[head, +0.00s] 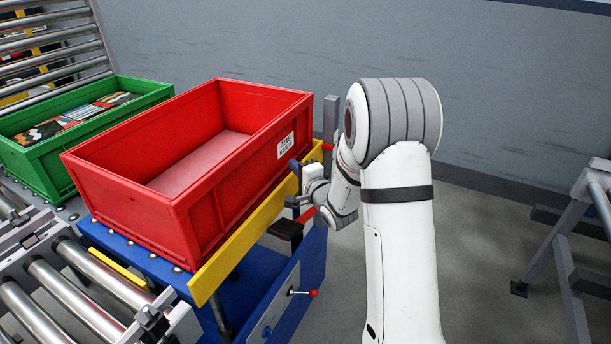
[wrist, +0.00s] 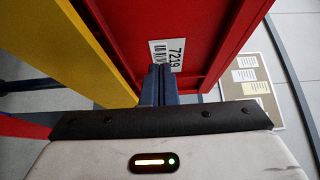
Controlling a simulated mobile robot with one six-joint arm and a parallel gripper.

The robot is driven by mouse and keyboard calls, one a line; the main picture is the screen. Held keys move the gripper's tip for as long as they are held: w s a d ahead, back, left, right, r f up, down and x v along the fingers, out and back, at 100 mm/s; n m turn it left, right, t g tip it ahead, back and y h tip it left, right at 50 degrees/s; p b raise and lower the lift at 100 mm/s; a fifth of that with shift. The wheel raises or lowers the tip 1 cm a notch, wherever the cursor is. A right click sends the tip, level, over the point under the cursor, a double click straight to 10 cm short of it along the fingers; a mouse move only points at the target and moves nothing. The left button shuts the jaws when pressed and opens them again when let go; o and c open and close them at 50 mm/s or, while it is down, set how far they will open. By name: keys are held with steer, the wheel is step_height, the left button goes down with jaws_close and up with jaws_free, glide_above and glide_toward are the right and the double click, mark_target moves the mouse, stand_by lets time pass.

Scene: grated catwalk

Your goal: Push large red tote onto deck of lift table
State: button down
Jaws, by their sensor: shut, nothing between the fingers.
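The large red tote (head: 130,205) is empty and sits upright on the blue lift table (head: 255,285), along the yellow rail (head: 220,270) at the table's near right edge. A white label shows on the tote's right-hand side. My gripper (head: 300,170) is at that side, above the yellow rail. In the wrist view the shut fingers of my gripper (wrist: 161,72) point at the red tote (wrist: 215,35), just at its label. I cannot tell whether the fingertips touch the tote wall. Part of the table is hidden behind the tote.
A green tote (head: 60,170) with flat patterned items stands to the left. Roller conveyors (head: 60,285) lie at the lower left and upper left. A grey trestle frame (head: 570,230) stands at the right. The floor between it and my arm is clear. A wall runs behind.

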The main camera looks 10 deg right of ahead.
mark_target(276, 162)
steer(key=shift+w+a, duration=0.3)
steer(key=shift+a, duration=0.45)
steer(key=shift+w+a, duration=0.25)
steer(key=shift+a, duration=0.45)
steer(key=shift+w+a+b, duration=0.25)
steer(key=shift+a+b, duration=0.1)
steer(key=shift+a, duration=0.1)
steer(key=shift+w+a+b, duration=0.2)
steer(key=shift+a+b, duration=0.15)
steer(key=shift+a, duration=0.1)
steer(key=shift+d, duration=0.1)
